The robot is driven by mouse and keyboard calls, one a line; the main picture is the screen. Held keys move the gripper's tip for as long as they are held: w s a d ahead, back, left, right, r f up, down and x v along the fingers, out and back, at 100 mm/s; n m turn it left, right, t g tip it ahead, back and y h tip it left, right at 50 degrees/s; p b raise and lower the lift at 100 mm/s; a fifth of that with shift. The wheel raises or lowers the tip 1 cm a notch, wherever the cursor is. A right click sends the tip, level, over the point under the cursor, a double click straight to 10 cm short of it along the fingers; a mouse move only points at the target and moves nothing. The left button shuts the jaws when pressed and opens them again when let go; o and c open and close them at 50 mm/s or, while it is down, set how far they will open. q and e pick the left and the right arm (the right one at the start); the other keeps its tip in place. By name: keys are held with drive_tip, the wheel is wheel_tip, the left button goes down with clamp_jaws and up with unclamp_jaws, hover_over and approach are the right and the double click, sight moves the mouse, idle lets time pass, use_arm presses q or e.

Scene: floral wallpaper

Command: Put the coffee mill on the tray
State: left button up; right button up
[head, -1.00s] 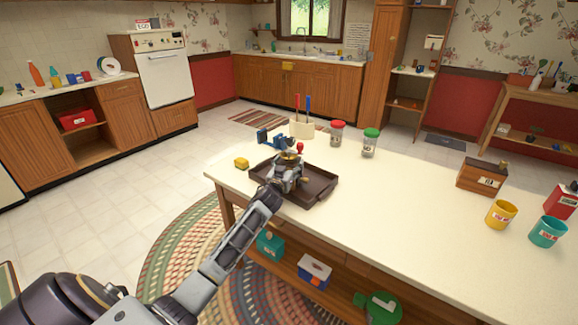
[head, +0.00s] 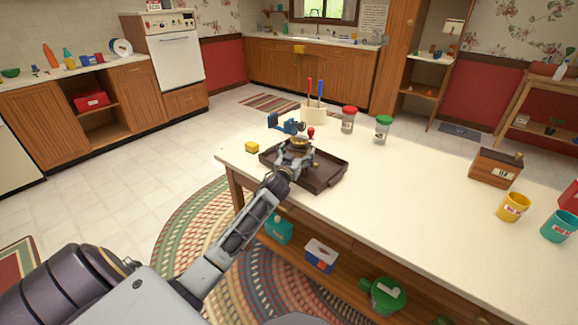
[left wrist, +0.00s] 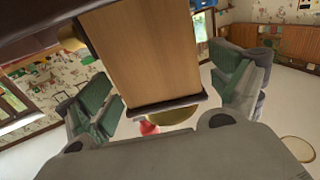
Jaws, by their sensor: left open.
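The coffee mill (head: 299,142) has a brass bowl and a red knob and stands upright at the dark brown tray (head: 325,176). My left gripper hides most of its body and base in the head view, so I cannot see clearly how its base meets the tray. In the left wrist view, the mill's wooden body (left wrist: 142,60) fills the middle. My left gripper (head: 296,160) is open around the mill; gaps show between its fingers (left wrist: 170,92) and the wood. My right gripper is not in view.
A wooden box (head: 495,169) and mugs (head: 513,207) stand at right. The tabletop between is clear.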

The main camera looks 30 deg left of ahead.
use_arm(q)
drive_tip(key=shift+v, duration=2.6)
drive_tip(key=v, duration=0.4)
drive_tip(key=shift+s+d+p, duration=0.1)
drive_tip(key=shift+s+p, duration=0.25)
drive_tip(key=shift+p, duration=0.05)
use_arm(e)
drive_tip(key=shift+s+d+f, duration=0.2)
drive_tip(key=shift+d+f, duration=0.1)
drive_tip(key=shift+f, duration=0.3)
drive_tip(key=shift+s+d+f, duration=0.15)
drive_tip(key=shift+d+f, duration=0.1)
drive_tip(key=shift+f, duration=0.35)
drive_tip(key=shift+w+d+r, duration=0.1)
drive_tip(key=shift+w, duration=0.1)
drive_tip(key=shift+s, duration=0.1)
